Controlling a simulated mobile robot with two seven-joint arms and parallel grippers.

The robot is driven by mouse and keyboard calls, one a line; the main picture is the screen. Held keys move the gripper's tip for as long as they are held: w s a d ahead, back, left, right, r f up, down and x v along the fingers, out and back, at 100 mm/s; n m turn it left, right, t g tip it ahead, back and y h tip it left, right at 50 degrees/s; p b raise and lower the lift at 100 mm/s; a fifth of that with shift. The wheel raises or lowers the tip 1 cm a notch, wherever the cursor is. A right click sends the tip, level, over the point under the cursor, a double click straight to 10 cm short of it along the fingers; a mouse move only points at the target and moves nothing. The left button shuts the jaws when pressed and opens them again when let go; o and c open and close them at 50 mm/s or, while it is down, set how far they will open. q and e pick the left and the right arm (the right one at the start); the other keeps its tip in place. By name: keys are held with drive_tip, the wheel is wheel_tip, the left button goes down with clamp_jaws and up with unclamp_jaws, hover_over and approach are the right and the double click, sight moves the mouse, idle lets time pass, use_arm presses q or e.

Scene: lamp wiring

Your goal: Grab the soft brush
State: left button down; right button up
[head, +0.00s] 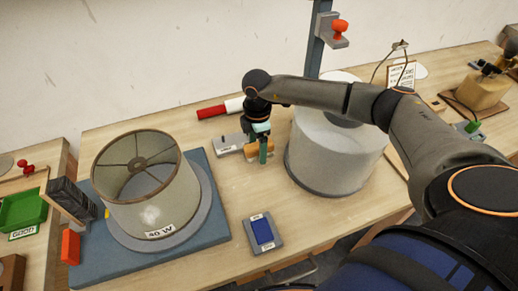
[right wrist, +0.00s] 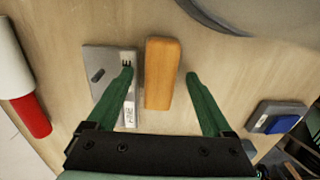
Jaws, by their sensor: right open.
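A wooden, orange-brown block (right wrist: 162,73) lies by a grey plate (right wrist: 98,68) with a white label. It looks like the back of the brush; no bristles show. In the head view the block (head: 255,155) is partly hidden behind my right gripper (head: 263,157). My right gripper (right wrist: 159,72) is open, with its two green fingers on either side of the block. The left finger overlaps the grey plate in the picture. No contact with the block shows, and the remaining height above it is hard to tell. My left gripper is not in view.
A pale drum-shaped shade (head: 330,155) stands right of my right gripper. A lampshade labelled 40 W (head: 150,205) stands on a blue board (head: 205,247) at left. A red-and-white cylinder (head: 215,110) lies behind. A small blue-topped block (head: 262,232) lies in front, with bare table around it.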

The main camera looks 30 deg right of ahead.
clamp_jaws()
idle(0.6)
